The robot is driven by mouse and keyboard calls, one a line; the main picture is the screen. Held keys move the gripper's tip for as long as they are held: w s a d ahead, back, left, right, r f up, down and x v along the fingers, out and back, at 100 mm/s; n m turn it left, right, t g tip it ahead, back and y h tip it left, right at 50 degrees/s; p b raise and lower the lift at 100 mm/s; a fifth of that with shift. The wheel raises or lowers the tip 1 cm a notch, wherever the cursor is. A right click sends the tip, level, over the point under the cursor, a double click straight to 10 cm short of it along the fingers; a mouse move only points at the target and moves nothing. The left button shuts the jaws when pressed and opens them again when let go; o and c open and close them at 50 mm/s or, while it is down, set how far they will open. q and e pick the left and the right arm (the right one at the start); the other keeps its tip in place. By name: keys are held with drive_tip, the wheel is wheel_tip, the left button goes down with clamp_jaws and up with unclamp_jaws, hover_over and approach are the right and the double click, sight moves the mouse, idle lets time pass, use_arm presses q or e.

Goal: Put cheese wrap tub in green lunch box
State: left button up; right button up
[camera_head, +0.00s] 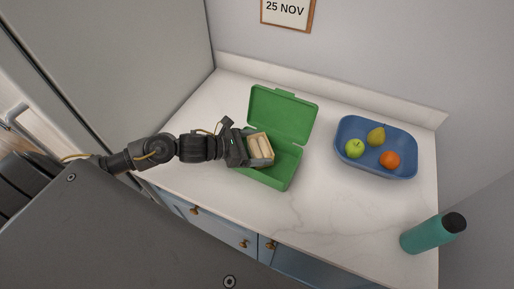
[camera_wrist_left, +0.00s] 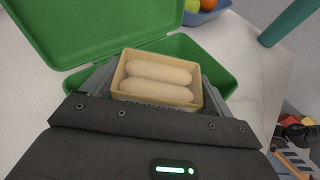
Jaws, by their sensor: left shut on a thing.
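The green lunch box (camera_head: 285,172) stands open on the counter, its lid (camera_head: 282,115) raised at the back. My left gripper (camera_head: 256,150) is shut on the cheese wrap tub (camera_head: 262,147), a tan open tub with pale rolls in it. The tub is over the left part of the box; I cannot tell how high above its floor. In the left wrist view the tub (camera_wrist_left: 157,80) sits between the fingers, with the green box (camera_wrist_left: 212,62) behind and around it. My right gripper is not in view.
A blue bowl (camera_head: 348,163) with a green apple, a pear and an orange stands right of the box. A teal bottle (camera_head: 424,236) stands near the right front edge. White counter (camera_head: 300,222) in front of the box is clear.

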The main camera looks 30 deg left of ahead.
use_arm(q)
drive_tip(key=o, duration=0.9)
drive_tip(key=shift+s+f, duration=0.35)
drive_tip(key=shift+f, duration=0.3)
drive_tip(key=r+p, duration=0.1)
drive_tip(key=p, duration=0.1)
drive_tip(key=shift+w+r+p, duration=0.15)
drive_tip(key=shift+r+p, duration=0.2)
drive_tip(key=shift+r, duration=0.05)
drive_tip(key=shift+s+a+b, duration=0.35)
drive_tip(key=shift+s+a, duration=0.3)
drive_tip(key=shift+a, duration=0.1)
drive_tip(key=p+v, duration=0.1)
drive_tip(key=v, duration=0.9)
drive_tip(key=shift+w+r, duration=0.2)
drive_tip(key=shift+r, duration=0.2)
drive_tip(key=shift+d, duration=0.1)
